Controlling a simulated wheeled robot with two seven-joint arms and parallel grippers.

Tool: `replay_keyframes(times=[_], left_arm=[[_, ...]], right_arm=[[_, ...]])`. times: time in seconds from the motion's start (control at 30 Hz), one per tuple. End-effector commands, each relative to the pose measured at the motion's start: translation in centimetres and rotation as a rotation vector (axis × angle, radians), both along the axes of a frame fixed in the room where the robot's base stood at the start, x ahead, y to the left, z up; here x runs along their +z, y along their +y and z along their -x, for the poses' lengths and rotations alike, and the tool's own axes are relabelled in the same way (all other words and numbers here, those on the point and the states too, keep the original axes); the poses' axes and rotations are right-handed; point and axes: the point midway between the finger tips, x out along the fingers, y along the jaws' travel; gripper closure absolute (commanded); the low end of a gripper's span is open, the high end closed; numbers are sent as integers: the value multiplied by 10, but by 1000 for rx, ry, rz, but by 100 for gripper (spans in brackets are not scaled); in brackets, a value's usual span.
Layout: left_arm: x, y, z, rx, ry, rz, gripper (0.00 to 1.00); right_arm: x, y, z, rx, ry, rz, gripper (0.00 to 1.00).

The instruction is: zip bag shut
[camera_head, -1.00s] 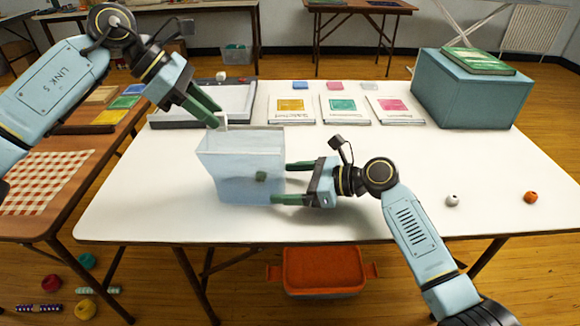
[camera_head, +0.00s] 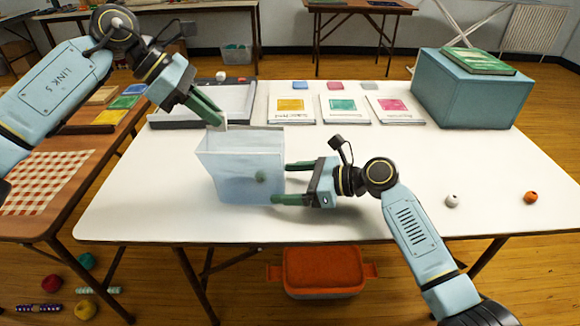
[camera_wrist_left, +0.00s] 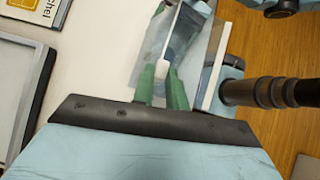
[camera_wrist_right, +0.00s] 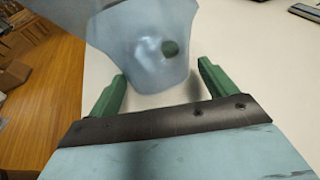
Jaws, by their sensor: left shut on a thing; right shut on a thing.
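A translucent pale-blue bag (camera_head: 240,165) stands upright on the white table, its top spread apart. A dark green item (camera_head: 261,176) shows dimly through its front. My left gripper (camera_head: 219,120) is at the bag's top left corner, shut on a small white piece, seemingly the zip slider (camera_wrist_left: 162,69). My right gripper (camera_head: 287,182) is at the bag's right side, its fingers set apart with the bag's side between them. The bag's side bulges between these fingers in the right wrist view (camera_wrist_right: 158,98). How far the zip is closed cannot be told.
Booklets (camera_head: 345,104) lie behind the bag, with a teal box (camera_head: 470,90) at the back right. A dark-framed tray (camera_head: 175,121) lies behind my left gripper. White (camera_head: 452,200) and orange (camera_head: 530,197) beads lie at right. The front table strip is clear.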

Motion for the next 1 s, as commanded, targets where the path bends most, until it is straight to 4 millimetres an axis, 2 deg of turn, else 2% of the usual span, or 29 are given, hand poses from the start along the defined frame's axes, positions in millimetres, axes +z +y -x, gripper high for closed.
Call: replay_keyframes(times=[0.23,1.0], left_arm=[[0,-3,0,1,1,0,99],[0,-34,-4,2,0,1,99]], right_arm=[[0,0,0,-2,0,0,29],[0,0,0,1,-1,0,29]])
